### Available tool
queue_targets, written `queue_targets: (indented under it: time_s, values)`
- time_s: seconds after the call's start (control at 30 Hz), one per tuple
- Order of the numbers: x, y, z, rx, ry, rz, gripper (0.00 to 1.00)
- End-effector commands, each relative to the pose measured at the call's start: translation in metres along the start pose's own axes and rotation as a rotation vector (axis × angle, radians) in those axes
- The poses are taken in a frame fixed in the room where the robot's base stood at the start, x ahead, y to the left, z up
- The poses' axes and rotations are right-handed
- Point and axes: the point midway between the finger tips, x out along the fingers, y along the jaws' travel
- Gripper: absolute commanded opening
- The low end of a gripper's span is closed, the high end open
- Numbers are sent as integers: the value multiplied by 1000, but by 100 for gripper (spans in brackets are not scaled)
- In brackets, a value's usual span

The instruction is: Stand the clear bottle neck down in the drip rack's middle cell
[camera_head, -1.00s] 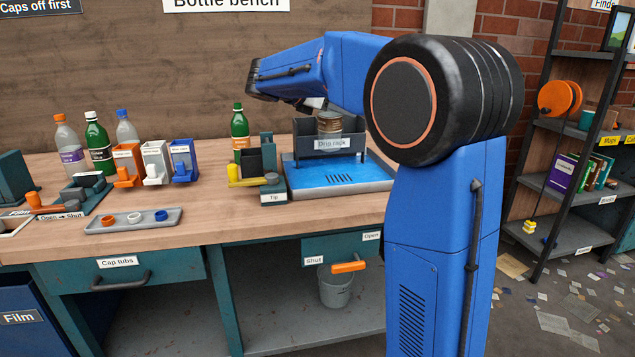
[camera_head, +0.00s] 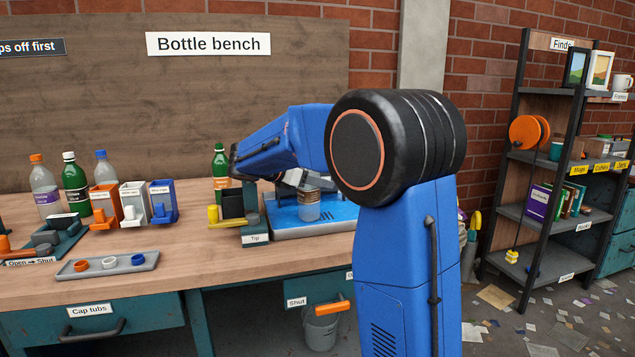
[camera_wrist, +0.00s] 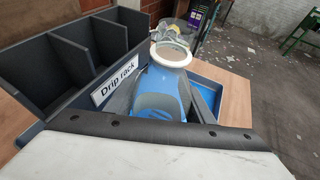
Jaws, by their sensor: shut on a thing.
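The clear bottle (camera_head: 309,208) is held by my gripper (camera_head: 309,188), low over the blue drip tray (camera_head: 285,218). The drip rack (camera_wrist: 70,52) is dark grey, with open cells side by side. The bottle is outside the cells, in front of the labelled face. In the head view my arm hides most of the rack.
A tip station (camera_head: 232,205) with a yellow handle stands left of the tray, a green bottle (camera_head: 220,165) behind it. Several bottles, small colored bins (camera_head: 132,203) and a cap tray (camera_head: 108,265) are farther left. Bare benchtop (camera_head: 190,250) lies in front.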

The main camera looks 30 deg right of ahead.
Motion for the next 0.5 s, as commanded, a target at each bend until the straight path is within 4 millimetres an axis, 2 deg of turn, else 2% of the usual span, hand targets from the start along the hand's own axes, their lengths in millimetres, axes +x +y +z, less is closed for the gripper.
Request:
queue_targets:
  time_s: [0.3,0.33,0.4,0.5]
  values:
    - [1,0,-2,0,0,0,23]
    - [1,0,-2,0,0,0,50]
    - [1,0,-2,0,0,0,67]
    - [1,0,-2,0,0,0,67]
